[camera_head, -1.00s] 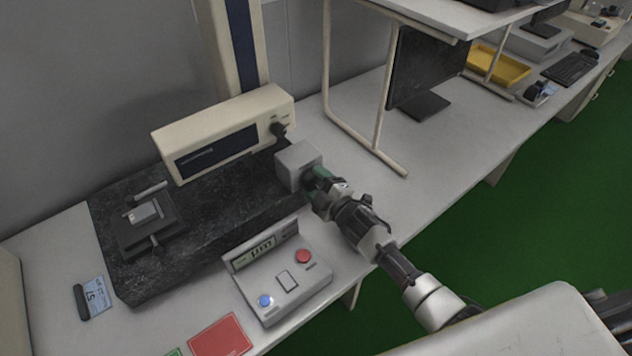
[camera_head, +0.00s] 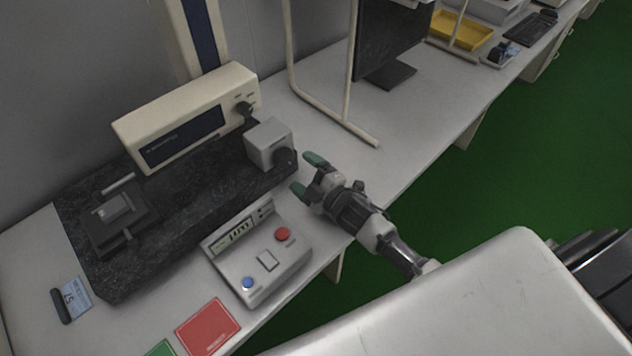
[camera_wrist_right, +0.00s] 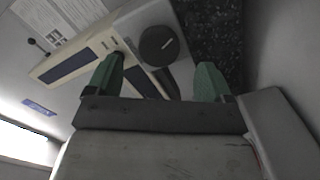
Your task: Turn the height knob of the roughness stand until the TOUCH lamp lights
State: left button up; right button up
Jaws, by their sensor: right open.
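The roughness stand has a dark stone base (camera_head: 190,215) and a beige drive unit (camera_head: 185,118). A grey box (camera_head: 265,143) at the base's right end carries a dark round knob (camera_head: 285,158). The knob also shows in the right wrist view (camera_wrist_right: 159,45), between and beyond the green fingertips. My right gripper (camera_head: 306,174) is open and empty, just right of the knob and apart from it. It also shows open in the wrist view (camera_wrist_right: 160,82). A second small dark knob (camera_head: 243,108) is on the drive unit. I cannot make out a TOUCH lamp. My left gripper is not in view.
A grey control box (camera_head: 258,262) with a display, a red button and a blue button stands in front of the base. A red card (camera_head: 208,327) lies nearby. A shelf frame leg (camera_head: 350,125) stands behind the gripper.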

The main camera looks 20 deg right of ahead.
aim_at(287, 159)
jog(key=v, duration=0.4)
jog(key=shift+s+d, duration=0.15)
jog(key=shift+s, duration=0.2)
dwell(1.2)
jog(key=w+a+n+b, duration=0.1)
jog(key=w+n, duration=0.2)
jog(key=n, duration=0.6)
jog(key=w+a+n, duration=0.1)
jog(key=w+n, duration=0.2)
jog(key=n, duration=0.6)
jog(key=w+a+n+b, duration=0.1)
jog(key=w+a+n, duration=0.1)
jog(key=n, duration=0.7)
jog(key=shift+w+r+b, duration=0.3)
jog(key=shift+w+r, duration=0.05)
jog(key=shift+w, duration=0.4)
jog(key=shift+c, duration=0.5)
